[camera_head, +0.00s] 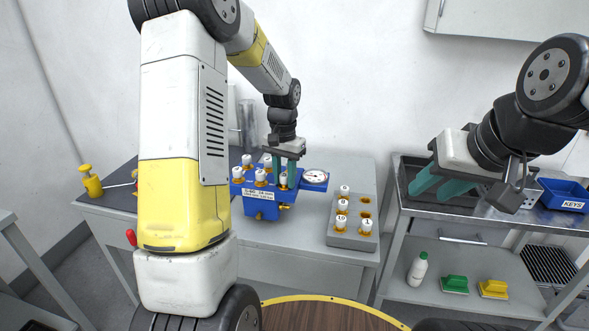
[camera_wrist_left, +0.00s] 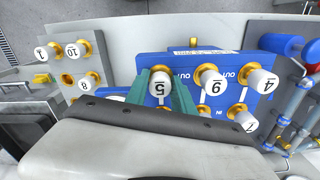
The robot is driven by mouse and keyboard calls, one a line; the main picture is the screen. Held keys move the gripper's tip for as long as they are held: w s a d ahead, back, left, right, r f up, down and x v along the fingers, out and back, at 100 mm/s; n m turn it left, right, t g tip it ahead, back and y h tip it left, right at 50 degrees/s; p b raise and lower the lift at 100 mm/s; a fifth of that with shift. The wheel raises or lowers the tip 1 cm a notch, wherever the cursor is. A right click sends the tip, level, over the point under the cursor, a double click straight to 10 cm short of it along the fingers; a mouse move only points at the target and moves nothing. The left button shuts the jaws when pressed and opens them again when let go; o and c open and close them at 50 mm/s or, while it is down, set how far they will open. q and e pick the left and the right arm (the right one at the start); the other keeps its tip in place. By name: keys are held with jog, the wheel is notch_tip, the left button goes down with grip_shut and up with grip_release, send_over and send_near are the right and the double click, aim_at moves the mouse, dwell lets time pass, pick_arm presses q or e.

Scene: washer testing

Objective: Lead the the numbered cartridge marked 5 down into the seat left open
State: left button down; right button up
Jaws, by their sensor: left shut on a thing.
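The cartridge marked 5 (camera_wrist_left: 160,88) has a white cap and a brass collar. My left gripper (camera_head: 283,170) is shut on it, with a green finger on each side in the left wrist view (camera_wrist_left: 160,95). It is at the front right of the blue block (camera_head: 262,210), lined up with the row of seats; I cannot tell whether it is fully down. Other white-capped cartridges stand in the block, including one marked 4 (camera_wrist_left: 263,82) and one marked 7 (camera_wrist_left: 244,122). My right gripper (camera_head: 432,193) is open and empty over the right-hand cart.
A grey rack (camera_head: 348,241) on the table right of the block holds several cartridges, among them 10 and 1, and has empty brass seats. A dial gauge (camera_head: 315,176) sits at the block's right. A blue KEYS bin (camera_head: 563,195) stands on the right cart.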

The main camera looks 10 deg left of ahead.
aim_at(284, 175)
pick_arm(q)
jog(key=c, duration=1)
grip_release()
notch_tip(284, 175, up, 15)
jog(key=s+d+r+n+t+h, duration=0.1)
jog(key=s+t, duration=0.2)
jog(key=s, duration=0.9)
jog(key=s+d+r+n+t+h, duration=0.1)
jog(key=s+r+t, duration=0.1)
jog(key=s, duration=0.9)
jog(key=shift+s+n+t, duration=0.3)
jog(key=shift+s+t, duration=0.1)
jog(key=shift+t, duration=0.1)
